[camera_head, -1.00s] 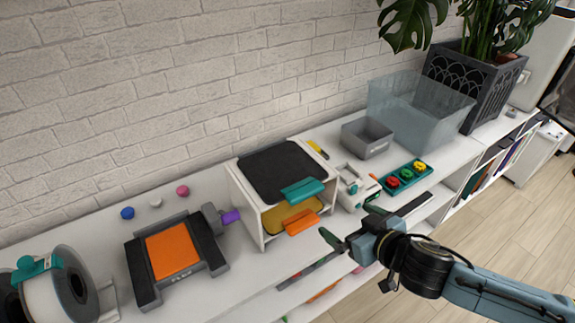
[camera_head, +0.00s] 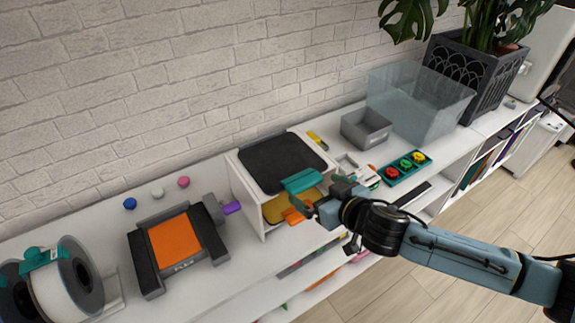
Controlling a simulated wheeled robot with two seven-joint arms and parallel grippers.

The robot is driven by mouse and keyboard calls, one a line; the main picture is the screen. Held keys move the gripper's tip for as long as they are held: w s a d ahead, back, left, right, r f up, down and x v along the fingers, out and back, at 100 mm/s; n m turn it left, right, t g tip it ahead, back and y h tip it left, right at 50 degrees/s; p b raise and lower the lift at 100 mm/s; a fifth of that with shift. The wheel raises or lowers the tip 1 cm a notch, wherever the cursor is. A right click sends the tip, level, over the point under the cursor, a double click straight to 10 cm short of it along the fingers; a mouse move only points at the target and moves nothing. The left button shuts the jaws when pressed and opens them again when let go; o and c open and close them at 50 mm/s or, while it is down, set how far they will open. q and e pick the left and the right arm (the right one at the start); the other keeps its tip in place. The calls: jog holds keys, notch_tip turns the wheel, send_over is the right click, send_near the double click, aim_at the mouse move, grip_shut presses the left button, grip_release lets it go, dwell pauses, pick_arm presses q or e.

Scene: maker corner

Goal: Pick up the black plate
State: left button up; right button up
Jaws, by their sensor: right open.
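The black plate (camera_head: 281,162) lies flat on top of the white rack (camera_head: 246,197), with a teal handle (camera_head: 302,180) sticking out at its front. My right gripper (camera_head: 318,194) is open, just in front and to the right of the teal handle. It appears close to the handle, but I cannot tell whether they touch. A yellow plate (camera_head: 276,209) with an orange handle (camera_head: 298,212) sits inside the rack below; my gripper partly covers this handle. My left gripper is out of view.
An orange-topped grey device (camera_head: 175,242) and a white spool (camera_head: 58,290) stand left. To the right are a white device (camera_head: 357,170), a teal tray with coloured knobs (camera_head: 405,168), a grey box (camera_head: 366,128) and a clear bin (camera_head: 420,105). The shelf front edge is close below.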

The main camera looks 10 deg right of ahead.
aim_at(309, 185)
jog(key=x, duration=0.4)
jog(key=shift+d+f, duration=0.1)
jog(key=shift+f, duration=0.1)
jog(key=c, duration=0.7)
notch_tip(309, 185, up, 10)
jog(key=shift+r+p, duration=0.1)
jog(key=shift+p, duration=0.55)
